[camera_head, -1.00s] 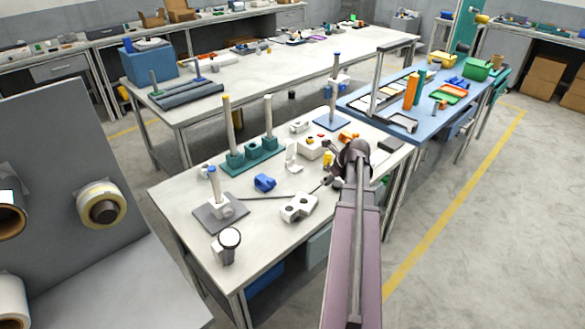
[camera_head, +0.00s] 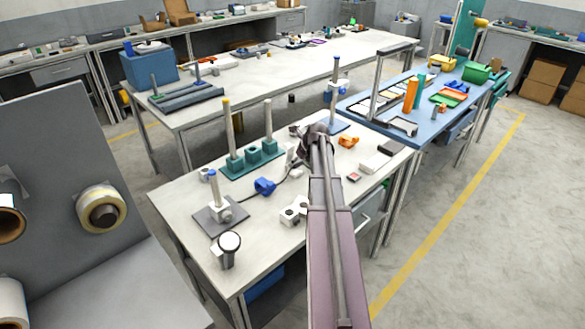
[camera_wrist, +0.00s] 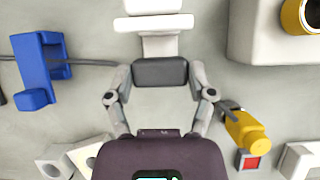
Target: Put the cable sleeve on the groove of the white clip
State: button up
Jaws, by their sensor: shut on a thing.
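My gripper (camera_wrist: 160,75) is shut on the dark grey cable sleeve (camera_wrist: 160,73), with one finger at each end of it. A thin dark cable (camera_wrist: 90,62) runs from the sleeve's left end past the blue clip (camera_wrist: 36,72). On the right the cable bends down to a yellow cylinder (camera_wrist: 246,132). The white clip (camera_wrist: 160,22) is just above the sleeve in the wrist view. The sleeve appears beside it; its groove and any contact are unclear. In the head view my gripper (camera_head: 314,140) hides the sleeve and most of the clip.
On the table (camera_head: 180,200), a teal base (camera_head: 250,160) carries upright posts. A grey plate with a post (camera_head: 215,195) stands at the left, with the blue clip (camera_head: 265,187) nearby. A white block (camera_head: 293,211) lies nearer me. A large white block (camera_wrist: 270,45) sits right of the clip.

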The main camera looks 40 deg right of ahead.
aim_at(295, 166)
jog(key=shift+w, duration=0.25)
jog(key=shift+w, duration=0.5)
jog(key=shift+w+f, duration=0.15)
jog(key=shift+f, duration=0.1)
jog(key=shift+a+f+b, duration=0.1)
jog(key=shift+f+b, duration=1.4)
jog(key=shift+b, duration=0.3)
jog(key=shift+f, duration=0.1)
jog(key=o, duration=1.2)
